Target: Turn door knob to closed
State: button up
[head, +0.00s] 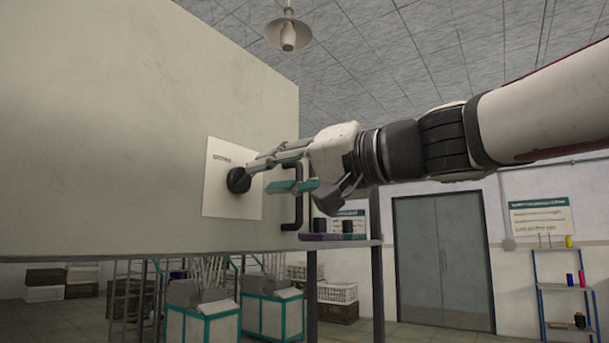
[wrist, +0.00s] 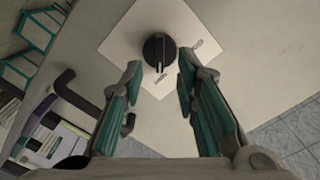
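The door knob (head: 238,180) is a round black knob on a white square plate (head: 218,205), set on a large pale door panel (head: 110,130). In the wrist view the knob (wrist: 158,50) shows a raised grip bar, and two small labels sit beside it on the plate (wrist: 125,45). My gripper (head: 268,176) points at the plate from the right. In the wrist view my gripper (wrist: 160,72) is open, its two fingers apart with the knob just beyond and between the tips. No contact with the knob shows.
A black handle (head: 298,200) stands out from the panel just right of the plate, below my gripper. A shelf (head: 340,243) with dark spools lies lower right. Teal-framed machines (head: 200,322) stand below. Grey double doors (head: 443,260) are in the back wall.

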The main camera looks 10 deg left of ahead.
aim_at(249, 179)
jog(key=shift+p+x, duration=0.45)
jog(key=shift+x, duration=1.5)
jog(key=shift+c, duration=0.5)
grip_shut()
